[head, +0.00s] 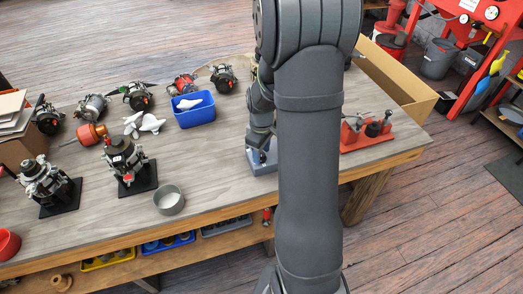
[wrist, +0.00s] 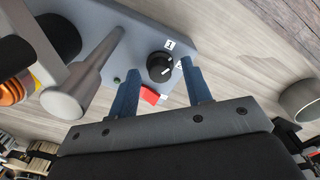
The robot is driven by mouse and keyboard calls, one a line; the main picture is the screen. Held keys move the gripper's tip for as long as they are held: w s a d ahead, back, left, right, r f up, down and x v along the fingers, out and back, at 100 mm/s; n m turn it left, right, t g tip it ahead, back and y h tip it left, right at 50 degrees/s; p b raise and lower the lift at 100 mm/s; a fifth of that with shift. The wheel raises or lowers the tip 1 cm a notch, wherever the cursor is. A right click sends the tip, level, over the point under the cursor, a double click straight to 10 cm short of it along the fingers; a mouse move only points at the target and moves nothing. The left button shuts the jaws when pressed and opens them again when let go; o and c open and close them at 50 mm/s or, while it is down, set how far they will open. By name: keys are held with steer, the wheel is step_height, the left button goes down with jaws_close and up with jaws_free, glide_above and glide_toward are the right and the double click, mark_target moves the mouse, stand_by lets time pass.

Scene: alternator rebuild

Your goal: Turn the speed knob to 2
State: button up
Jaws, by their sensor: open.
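The speed knob (wrist: 160,67) is black and round with a white mark that seems to point to the lower right of its face. It sits on a grey-blue control box (wrist: 188,33), which also shows in the head view (head: 262,169), partly hidden by my arm. A white label "1" (wrist: 169,44) is above the knob; another label at its right is partly hidden by my finger and unreadable. My gripper (wrist: 160,74) is open, its two blue fingers on either side of the knob. I cannot tell whether they touch it. In the head view my gripper (head: 262,154) is just over the box.
A red switch (wrist: 150,96) and a small green light (wrist: 117,80) are near the fingers. A grey metal rod (wrist: 85,75) stands left of them. A grey cup (wrist: 300,100) is at right. A red fixture (head: 366,134) and a blue bin (head: 194,112) flank the box area.

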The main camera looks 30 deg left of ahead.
steer(key=shift+c, duration=0.5)
jaws_close()
steer(key=shift+m, duration=2.4)
steer(key=shift+o, duration=0.5)
jaws_free()
step_height(320, 180, up, 17)
steer(key=shift+r, duration=0.2)
